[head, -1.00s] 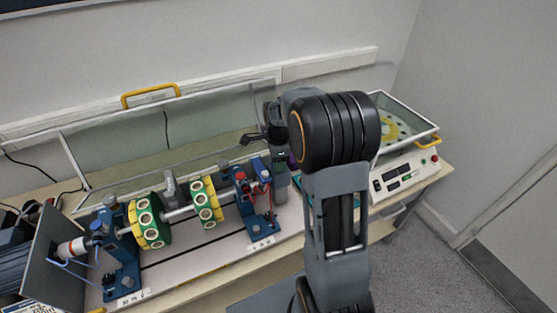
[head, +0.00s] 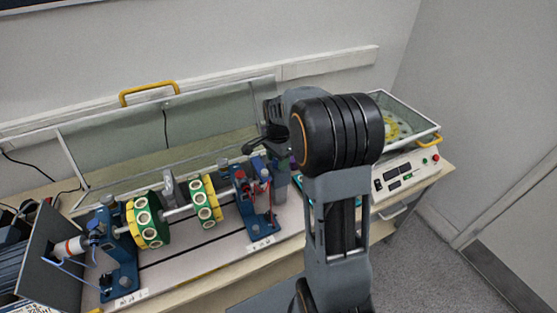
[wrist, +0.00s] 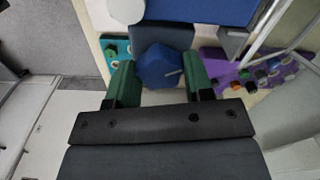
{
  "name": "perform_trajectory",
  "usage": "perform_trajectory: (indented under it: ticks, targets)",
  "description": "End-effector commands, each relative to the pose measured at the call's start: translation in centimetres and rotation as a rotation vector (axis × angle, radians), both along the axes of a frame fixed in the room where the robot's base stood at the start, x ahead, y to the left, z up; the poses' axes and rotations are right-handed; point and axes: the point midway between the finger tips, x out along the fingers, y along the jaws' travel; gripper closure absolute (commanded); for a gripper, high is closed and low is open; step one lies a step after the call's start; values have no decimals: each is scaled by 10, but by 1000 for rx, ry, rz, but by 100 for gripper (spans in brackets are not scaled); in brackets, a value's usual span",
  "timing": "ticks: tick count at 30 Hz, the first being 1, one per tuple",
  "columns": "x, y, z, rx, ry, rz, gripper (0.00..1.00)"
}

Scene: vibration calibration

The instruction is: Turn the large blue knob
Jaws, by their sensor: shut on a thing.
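The large blue knob (wrist: 158,67) is a faceted, roughly hexagonal block with a pale line on its face. It lies between the two green fingers of my gripper (wrist: 160,78) in the wrist view, with one finger against each side. My gripper is shut on it. In the head view my arm covers part of the area around the gripper, and I cannot clearly make out the knob or the fingertips there.
A rotor rig with green and yellow discs (head: 150,222) and blue bearing stands (head: 122,260) fills the bench to the left. A clear guard with a yellow handle (head: 148,91) stands behind it. A white control panel (head: 408,172) is at right. A purple holder (wrist: 255,85) with small parts is nearby.

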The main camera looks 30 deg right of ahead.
Motion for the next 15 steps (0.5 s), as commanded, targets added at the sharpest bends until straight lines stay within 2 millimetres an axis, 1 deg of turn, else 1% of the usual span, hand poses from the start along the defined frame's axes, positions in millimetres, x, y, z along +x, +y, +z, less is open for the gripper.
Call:
perform_trajectory:
  ticks: [15]
  targets:
    - [0, 0, 0, -1, -1, 487, 76]
